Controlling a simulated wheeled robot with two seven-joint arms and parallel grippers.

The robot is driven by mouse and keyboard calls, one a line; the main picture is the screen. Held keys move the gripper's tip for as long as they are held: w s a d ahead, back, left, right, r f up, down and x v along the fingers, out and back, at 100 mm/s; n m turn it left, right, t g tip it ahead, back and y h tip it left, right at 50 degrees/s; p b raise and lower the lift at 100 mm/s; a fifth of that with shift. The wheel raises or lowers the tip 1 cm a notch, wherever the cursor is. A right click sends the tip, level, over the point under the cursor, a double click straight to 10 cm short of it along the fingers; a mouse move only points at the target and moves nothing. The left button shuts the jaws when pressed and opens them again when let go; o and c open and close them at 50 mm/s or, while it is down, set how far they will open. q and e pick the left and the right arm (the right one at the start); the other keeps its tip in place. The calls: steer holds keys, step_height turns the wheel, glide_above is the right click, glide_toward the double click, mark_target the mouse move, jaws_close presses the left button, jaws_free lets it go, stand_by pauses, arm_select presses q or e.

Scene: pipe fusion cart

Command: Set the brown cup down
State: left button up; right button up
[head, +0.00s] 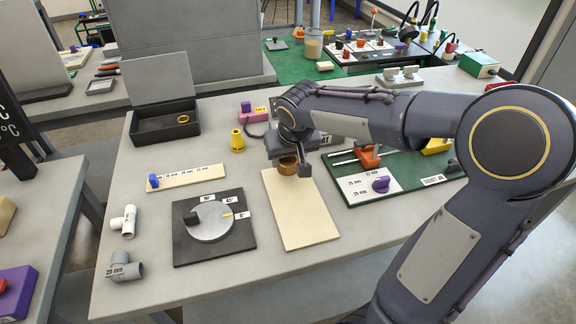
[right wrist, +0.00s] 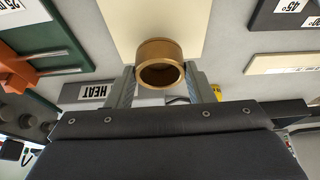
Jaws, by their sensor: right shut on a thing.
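The brown cup (head: 288,168) is at the far end of the cream board (head: 297,215) in the head view. My right gripper (head: 290,162) is shut on it. In the right wrist view the brown cup (right wrist: 160,52) sits between the two fingers of my right gripper (right wrist: 162,82), its open end facing the camera. The cream board (right wrist: 115,18) shows behind it. I cannot tell whether the cup touches the board. The gripper hides part of the cup in the head view. My left gripper is not in view.
A black plate with a grey dial (head: 213,222) lies left of the board. A green mat (head: 410,190) with tools and a purple piece (head: 381,185) lies to the right. A yellow cup (head: 238,141) and a black tray (head: 165,136) stand farther back. The board's near part is bare.

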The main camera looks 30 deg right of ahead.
mark_target(288, 167)
steer(key=shift+f, duration=1.45)
steer(key=shift+f+b, duration=0.2)
steer(key=shift+b, duration=0.15)
steer(key=o, duration=1)
steer(key=shift+r, duration=0.1)
